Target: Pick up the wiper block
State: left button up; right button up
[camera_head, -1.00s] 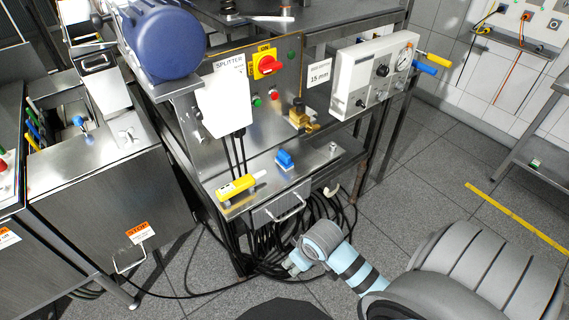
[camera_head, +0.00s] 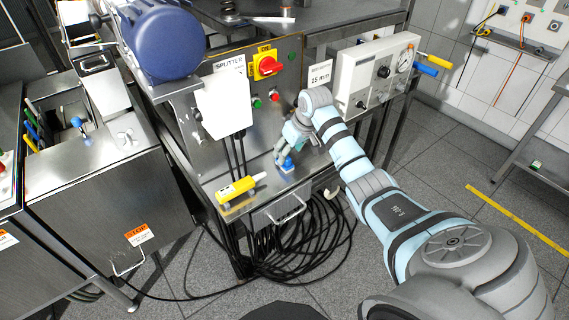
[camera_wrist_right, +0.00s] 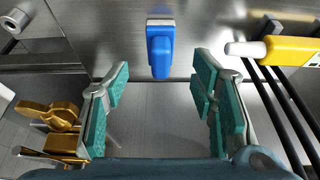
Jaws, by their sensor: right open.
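The wiper block is a small blue block with a pale strip at one end; I see it (camera_head: 287,166) on the steel shelf (camera_head: 262,205) of the splitter in the head view. In the right wrist view the wiper block (camera_wrist_right: 160,52) lies ahead, centred between the fingers and a little beyond their tips. My right gripper (camera_head: 283,156) is at the block in the head view and partly covers it. In the wrist view its teal-padded fingers (camera_wrist_right: 160,90) are spread, with nothing between them. My left gripper is in neither view.
A yellow tool with a white tip (camera_head: 238,188) lies left of the block on the shelf, and shows at the wrist view's right (camera_wrist_right: 290,50). A brass fitting (camera_wrist_right: 58,118) is at the wrist view's left. Black cables (camera_head: 300,245) hang below. The splitter panel (camera_head: 285,70) stands behind.

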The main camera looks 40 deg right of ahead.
jog(key=x, duration=0.2)
jog(key=b+x, duration=0.1)
jog(key=x, duration=0.2)
jog(key=shift+w+f, duration=0.1)
jog(key=shift+w, duration=0.25)
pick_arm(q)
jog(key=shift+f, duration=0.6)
pick_arm(e)
grip_shut()
notch_tip(320, 180, up, 20)
jog(key=p, duration=0.1)
jog(key=shift+p, duration=0.35)
jog(key=c, duration=0.9)
grip_release()
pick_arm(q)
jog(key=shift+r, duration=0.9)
pick_arm(e)
jog(key=shift+c, duration=1.1)
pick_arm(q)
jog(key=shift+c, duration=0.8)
